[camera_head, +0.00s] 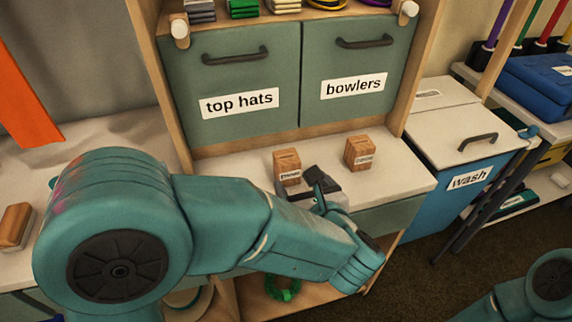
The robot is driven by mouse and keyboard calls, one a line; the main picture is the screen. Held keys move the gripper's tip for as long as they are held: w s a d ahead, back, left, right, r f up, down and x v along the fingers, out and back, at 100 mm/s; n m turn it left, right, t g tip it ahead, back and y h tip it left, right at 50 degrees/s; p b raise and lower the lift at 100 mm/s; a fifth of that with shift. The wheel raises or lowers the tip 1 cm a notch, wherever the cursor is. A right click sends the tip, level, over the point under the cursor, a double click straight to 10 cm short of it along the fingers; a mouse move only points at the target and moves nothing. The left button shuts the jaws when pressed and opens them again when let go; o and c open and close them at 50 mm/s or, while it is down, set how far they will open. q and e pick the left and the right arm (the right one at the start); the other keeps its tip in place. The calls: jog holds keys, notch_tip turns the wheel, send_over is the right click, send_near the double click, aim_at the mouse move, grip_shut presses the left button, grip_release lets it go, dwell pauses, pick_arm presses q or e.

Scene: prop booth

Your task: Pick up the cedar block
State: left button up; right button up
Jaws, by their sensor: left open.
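Two small wooden blocks with slots in their tops and white labels stand on the pale counter (408,178). The left block (287,160) is right behind my left gripper; the right block (359,150) stands farther right and a little farther back. The label lettering is too small to read surely, so I cannot tell which one is cedar. My left gripper (314,187) is open, in front of and slightly right of the left block, and hides part of its lower edge. I cannot tell if they touch.
Green cabinet doors labelled "top hats" (236,70) and "bowlers" (357,60) rise behind the blocks. A blue "wash" bin (440,195) stands to the right. A brown wooden piece (15,226) lies far left. The counter right of the right block is clear.

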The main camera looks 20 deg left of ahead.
aim_at(290, 171)
pick_arm(q)
jog(key=x, duration=0.4)
jog(key=shift+w+a+f, duration=0.15)
jog(key=shift+w+a, duration=0.05)
jog(key=shift+w, duration=0.1)
jog(key=x, duration=0.5)
jog(key=shift+a, duration=0.3)
jog(key=c, duration=1.2)
